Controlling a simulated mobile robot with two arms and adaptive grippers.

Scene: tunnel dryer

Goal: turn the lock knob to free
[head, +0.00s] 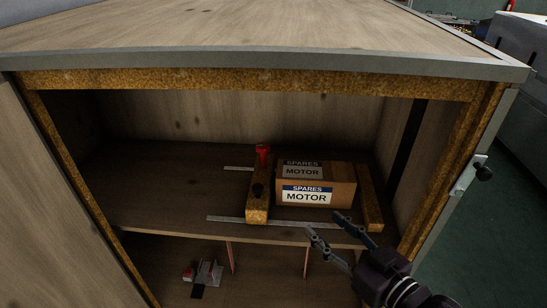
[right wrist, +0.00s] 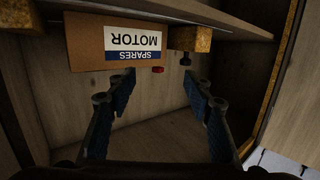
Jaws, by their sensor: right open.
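A black knob (head: 258,188) stands on the front part of the left wooden rail (head: 256,209) on the cabinet shelf. A red knob (head: 263,152) stands at the rail's rear end. I cannot tell for certain which is the lock knob. In the right wrist view, upside down, the black knob (right wrist: 186,60) and the red knob (right wrist: 158,70) show beyond the fingers. My right gripper (head: 325,224) is open and empty, in front of the shelf, right of both knobs and apart from them. My left gripper is not in view.
A cardboard box (head: 316,194) labelled SPARES MOTOR sits between the left rail and a right wooden rail (head: 369,199). The cabinet top (head: 270,62) overhangs the opening. A latch with a black knob (head: 484,173) is on the right side. The shelf's left part (head: 165,190) is clear.

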